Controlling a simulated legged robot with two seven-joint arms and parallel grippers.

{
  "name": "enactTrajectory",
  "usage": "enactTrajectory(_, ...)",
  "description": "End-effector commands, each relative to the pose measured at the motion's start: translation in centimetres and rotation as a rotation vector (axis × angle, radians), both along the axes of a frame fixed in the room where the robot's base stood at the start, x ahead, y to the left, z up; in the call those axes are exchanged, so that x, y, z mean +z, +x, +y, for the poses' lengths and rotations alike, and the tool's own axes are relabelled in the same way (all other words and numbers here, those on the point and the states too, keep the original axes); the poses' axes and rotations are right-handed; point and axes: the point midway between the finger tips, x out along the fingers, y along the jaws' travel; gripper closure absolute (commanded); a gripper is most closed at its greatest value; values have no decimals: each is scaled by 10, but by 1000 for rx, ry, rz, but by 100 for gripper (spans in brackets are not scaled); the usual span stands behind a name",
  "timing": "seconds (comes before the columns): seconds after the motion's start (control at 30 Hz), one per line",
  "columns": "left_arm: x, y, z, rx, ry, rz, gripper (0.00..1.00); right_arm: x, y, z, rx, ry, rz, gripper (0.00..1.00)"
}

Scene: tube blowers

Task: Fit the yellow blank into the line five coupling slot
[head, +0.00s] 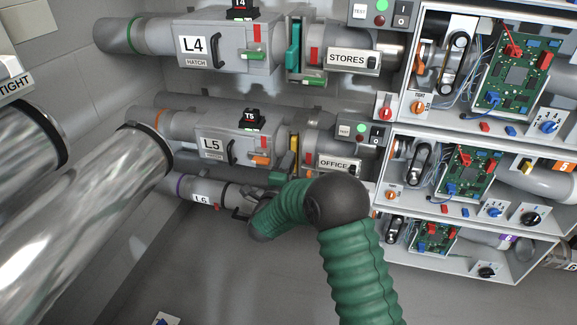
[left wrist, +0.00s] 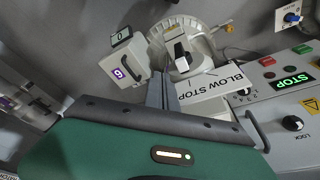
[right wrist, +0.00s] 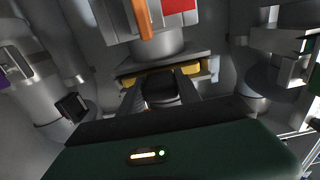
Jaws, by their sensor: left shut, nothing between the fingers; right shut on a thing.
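The yellow blank (head: 294,150) stands upright in the gap between the L5 hatch housing (head: 222,143) and the OFFICE pipe section (head: 324,147), which is the line five coupling slot. I cannot tell how deep it sits. My right gripper (head: 279,180) is just below it, partly hidden by its own arm. In the right wrist view the shut fingers (right wrist: 155,88) reach to the blank (right wrist: 191,68), which shows yellow on both sides of them under a grey collar. My left gripper shows only in the left wrist view (left wrist: 167,92), shut and empty, by the BLOW STOP sign (left wrist: 215,82).
Line L4 (head: 215,48) above has a teal blank (head: 293,45) in its slot. Pipe L6 (head: 208,191) runs close below, behind my right gripper. Open cabinets with circuit boards (head: 476,170) stand at right. A STOP panel (left wrist: 290,85) is near my left gripper.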

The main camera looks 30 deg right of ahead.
Motion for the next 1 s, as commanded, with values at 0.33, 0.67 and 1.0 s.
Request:
enactTrajectory(0.33, -1, 0, 0, 0, 0, 0, 100, -2, 1, -2, -1, 2, 3, 46)
enactTrajectory(0.67, -1, 0, 0, 0, 0, 0, 100, -1, 1, -2, 0, 2, 3, 35)
enactTrajectory(1.0, 21, 0, 0, 0, 0, 0, 100, 3, -32, 39, 5, 1, 6, 35)
